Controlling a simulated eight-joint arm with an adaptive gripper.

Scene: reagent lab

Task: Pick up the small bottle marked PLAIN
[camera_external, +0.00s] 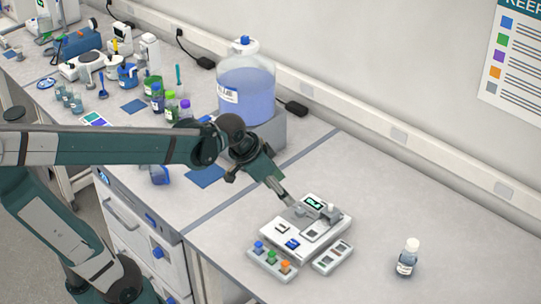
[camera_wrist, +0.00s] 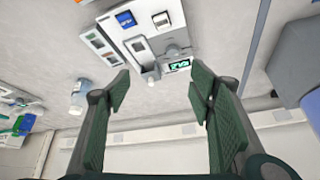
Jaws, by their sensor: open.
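A small clear bottle with a white cap and a label (camera_external: 407,258) stands upright alone on the right part of the bench. It also shows at the left of the wrist view (camera_wrist: 78,97), outside my fingers. Its label is too small to read, so I cannot tell if it says PLAIN. My gripper (camera_external: 284,197) is above the bench near the back left of a white instrument, well to the left of this bottle. In the wrist view my gripper (camera_wrist: 160,84) is open, with nothing between its fingers.
The white instrument (camera_external: 306,229), with a small screen and coloured buttons, stands between my gripper and the bottle. A large jug of blue liquid (camera_external: 246,85) stands behind my wrist. Several capped bottles (camera_external: 171,105) stand farther left. The bench around the lone bottle is clear.

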